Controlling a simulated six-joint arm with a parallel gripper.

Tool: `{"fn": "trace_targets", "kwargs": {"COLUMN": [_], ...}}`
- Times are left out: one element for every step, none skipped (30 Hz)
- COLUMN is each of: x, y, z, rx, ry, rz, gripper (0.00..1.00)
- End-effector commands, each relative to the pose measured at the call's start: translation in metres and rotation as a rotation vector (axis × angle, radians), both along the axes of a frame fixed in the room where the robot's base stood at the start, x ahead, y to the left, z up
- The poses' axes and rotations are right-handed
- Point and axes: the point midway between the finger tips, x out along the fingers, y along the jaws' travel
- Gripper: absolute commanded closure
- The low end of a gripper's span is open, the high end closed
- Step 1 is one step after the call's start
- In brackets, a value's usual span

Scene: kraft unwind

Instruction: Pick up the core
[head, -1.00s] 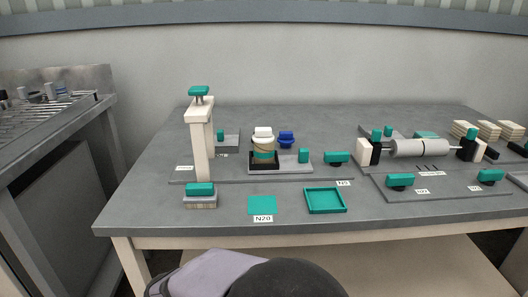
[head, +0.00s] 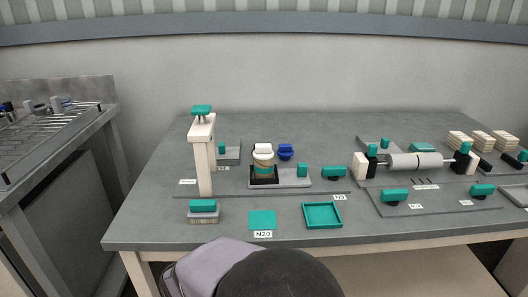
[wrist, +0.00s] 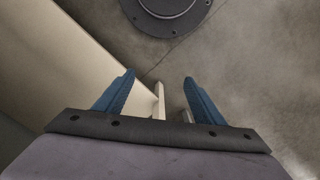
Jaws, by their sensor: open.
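I cannot tell for certain which thing is the core. A pale grey roll (head: 415,161) lies on a horizontal spindle between two supports at the right. My gripper (wrist: 159,77) shows in the wrist view, with two blue fingers apart and nothing between them. It points at the floor beside a cream table part, away from both cylinders. It cannot be made out in the head view.
A tall cream post with a teal knob (head: 203,158) stands left of the holder. A teal square (head: 262,220) and a teal tray (head: 322,215) lie near the front edge. Teal-handled parts (head: 395,195) sit at the right. A side bench (head: 60,130) stands left across a gap.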

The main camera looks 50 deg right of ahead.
Motion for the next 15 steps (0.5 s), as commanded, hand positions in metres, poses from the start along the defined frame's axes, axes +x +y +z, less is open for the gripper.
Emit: {"fn": "trace_targets", "kwargs": {"x": [-0.003, -0.005, -0.008, -0.01, -0.013, -0.016, -0.018, -0.021, -0.023, -0.024, -0.025, -0.027, -0.028, -0.029, -0.029], "y": [-0.007, -0.01, -0.015, -0.018, -0.021, -0.026, -0.029, -0.032, -0.036, -0.039, -0.043, -0.047, -0.051, -0.054, -0.059], "z": [0.029, 0.036, 0.046, 0.053, 0.06, 0.069, 0.076, 0.083, 0.092, 0.099, 0.107, 0.116, 0.124, 0.131, 0.141], "rx": [0.002, 0.004, 0.005, 0.007, 0.009, 0.012, 0.014, 0.017, 0.02, 0.022, 0.024, 0.028, 0.03, 0.034, 0.037], "ry": [0.014, 0.023, 0.035, 0.043, 0.053, 0.065, 0.074, 0.083, 0.092, 0.1, 0.106, 0.115, 0.12, 0.126, 0.132], "rz": [-0.034, -0.051, -0.075, -0.093, -0.11, -0.133, -0.151, -0.168, -0.192, -0.209, -0.227, -0.25, -0.267, -0.285, -0.309], "gripper": [0.37, 0.37, 0.37, 0.37, 0.37, 0.37, 0.37, 0.37, 0.37, 0.37, 0.37, 0.37, 0.37, 0.37, 0.37]}}
